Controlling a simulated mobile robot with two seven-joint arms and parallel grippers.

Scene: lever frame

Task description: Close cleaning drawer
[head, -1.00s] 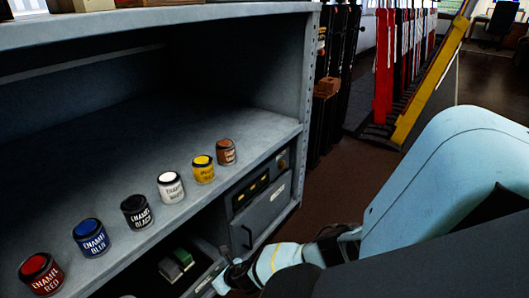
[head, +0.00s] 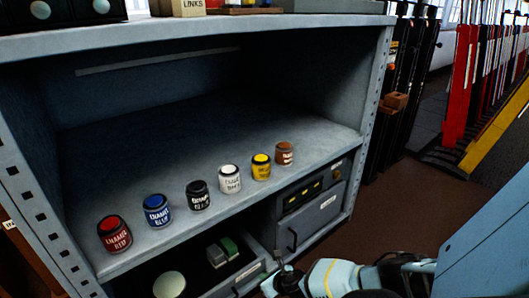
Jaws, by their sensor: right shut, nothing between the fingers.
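The open drawer (head: 248,277) is low in the grey metal cabinet, below the shelf of paint tins. Its dark inside holds a green and grey block-shaped item (head: 222,251) and a round white item (head: 169,285). Its bottom part is cut off by the picture edge. My right gripper (head: 280,281) is shut and empty, at the right end of the drawer front. I cannot tell whether it touches the drawer. My right arm reaches in from the lower right. My left gripper is not in view.
Several enamel paint tins (head: 229,178) stand in a row along the shelf edge above. A closed compartment with a handle (head: 311,217) is right of the drawer. Red and yellow levers (head: 462,85) stand at the right. Brown floor (head: 400,215) is clear between.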

